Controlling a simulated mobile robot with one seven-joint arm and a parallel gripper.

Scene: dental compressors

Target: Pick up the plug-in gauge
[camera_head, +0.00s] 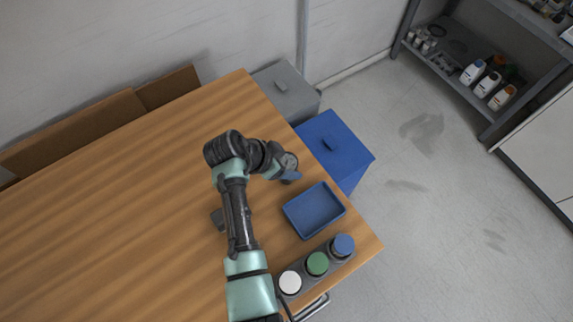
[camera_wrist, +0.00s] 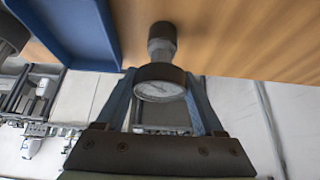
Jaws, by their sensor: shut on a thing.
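The plug-in gauge (camera_wrist: 160,88) has a round dark rim, a pale dial and a short grey stem with a dark end. In the wrist view it sits between the two blue fingers of my gripper (camera_wrist: 160,80), which is shut on it. Its stem points toward the wooden table top. I cannot tell whether the stem end touches the table. In the head view my gripper (camera_head: 287,175) is near the table's right edge, just above the blue tray in the picture. The gauge (camera_head: 291,160) shows there as a small dark round shape, partly hidden.
A blue tray (camera_head: 314,210) lies empty on the table (camera_head: 120,190). Below it stands a row with white (camera_head: 290,282), green (camera_head: 317,263) and blue (camera_head: 343,244) round tops. Blue (camera_head: 335,150) and grey (camera_head: 287,92) boxes stand beyond the edge. The table's left is clear.

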